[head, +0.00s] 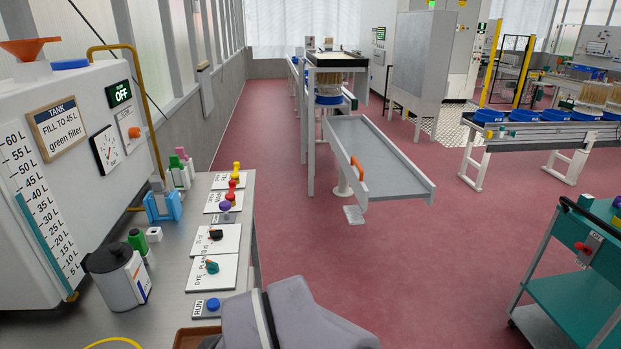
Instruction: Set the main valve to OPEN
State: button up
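On the white tank (50,90) at the left, an orange knob (134,132) sits on a small plate below a display (120,94) reading OFF. An orange handle (357,168) is on the side of the sloped grey chute (385,165) in the middle. A red knob (581,247) is on a plate on the green cart at the right; its lettering is too small to read surely. A grey part of my arm shows at the bottom; my gripper is not in view.
The steel bench (185,300) at the left carries bottles, coloured knobs on white plates and a blue RUN button (213,304). The green cart (585,300) stands at the right. A conveyor with blue bins (530,115) is behind. Red floor between is clear.

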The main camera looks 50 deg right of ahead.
aim_at(230, 196)
jog(key=z, duration=0.85)
jog(key=i+l, duration=0.15)
jog(key=l, duration=0.2)
jog(key=i+l, duration=0.15)
jog(key=l, duration=0.2)
jog(key=i+l+z, duration=0.1)
jog(key=l, duration=0.25)
jog(key=i+l, duration=0.2)
jog(key=l, duration=0.15)
jog(key=i+j, duration=0.15)
jog(key=i, duration=0.35)
jog(key=i+j+z, duration=0.1)
jog(key=i, duration=0.35)
jog(key=i+j+z, duration=0.1)
jog(key=i+j, duration=0.2)
jog(key=i, duration=0.15)
jog(key=i+j, duration=0.25)
jog(key=i, duration=0.25)
